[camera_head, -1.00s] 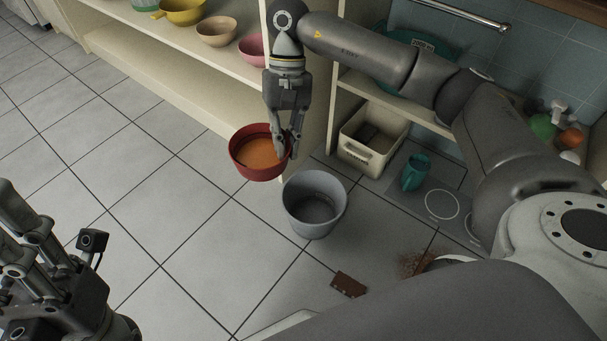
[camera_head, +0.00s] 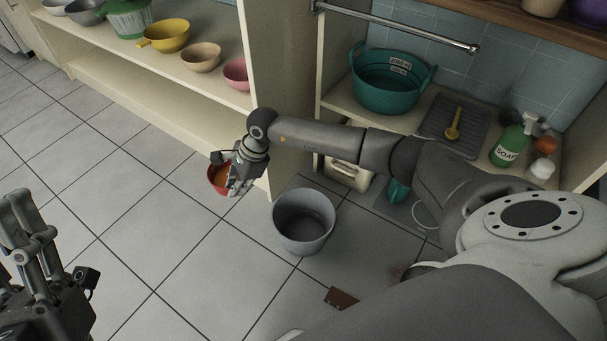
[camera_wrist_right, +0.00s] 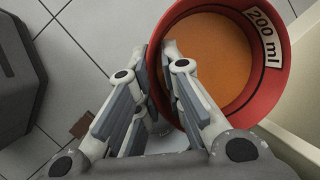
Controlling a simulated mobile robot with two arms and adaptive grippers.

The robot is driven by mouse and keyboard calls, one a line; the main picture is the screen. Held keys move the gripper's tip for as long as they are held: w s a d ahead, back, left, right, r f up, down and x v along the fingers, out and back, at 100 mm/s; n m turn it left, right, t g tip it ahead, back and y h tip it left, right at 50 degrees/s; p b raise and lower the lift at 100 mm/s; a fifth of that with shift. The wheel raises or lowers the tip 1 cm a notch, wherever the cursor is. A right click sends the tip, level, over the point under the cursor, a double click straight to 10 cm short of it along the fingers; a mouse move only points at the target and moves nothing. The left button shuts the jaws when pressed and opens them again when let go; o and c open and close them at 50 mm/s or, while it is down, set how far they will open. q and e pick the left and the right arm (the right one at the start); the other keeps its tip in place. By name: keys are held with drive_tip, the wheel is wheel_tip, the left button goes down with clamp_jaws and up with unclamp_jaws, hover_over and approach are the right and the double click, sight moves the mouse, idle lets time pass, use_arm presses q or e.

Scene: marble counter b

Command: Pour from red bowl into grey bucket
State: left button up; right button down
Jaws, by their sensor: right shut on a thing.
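The red bowl (camera_head: 213,185) is left of the grey bucket (camera_head: 304,245) in the head view, apart from it. It holds something orange, and my gripper partly hides it. My right gripper (camera_head: 234,189) is shut on the bowl's rim. The wrist view shows the red bowl (camera_wrist_right: 277,92) at the fingers, with a "200 ml" label and the orange contents inside. The grey bucket stands upright on the tiled floor, and its visible inside looks empty. My left gripper (camera_head: 22,215) is at the lower left, away from both; its finger opening is unclear.
A shelf with several bowls (camera_head: 166,36) and its upright side panel (camera_head: 285,90) stand behind the right gripper. A teal tub (camera_head: 388,80) and soap bottle (camera_head: 511,145) are at the right. A brown piece (camera_head: 341,298) lies near the bucket. Floor at left is clear.

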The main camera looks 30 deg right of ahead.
use_arm(q)
drive_tip(key=w+f+g+y+p, duration=0.2)
drive_tip(key=w+f+g+p, duration=0.1)
drive_tip(key=w+f+g, duration=0.2)
drive_tip(key=shift+w+d+g+p, duration=0.35)
drive_tip(key=shift+w+g+p, duration=0.05)
drive_tip(key=shift+w, duration=0.35)
use_arm(e)
wheel_tip(320, 180, down, 18)
drive_tip(key=a+m+t+h, duration=0.2)
drive_tip(key=m+h, duration=0.4)
drive_tip(key=m, duration=1.1)
drive_tip(key=shift+s+a+f+m, duration=0.2)
drive_tip(key=shift+s+a+m, duration=0.15)
drive_tip(key=shift+a+m, duration=0.1)
use_arm(q)
drive_tip(key=shift+f, duration=0.1)
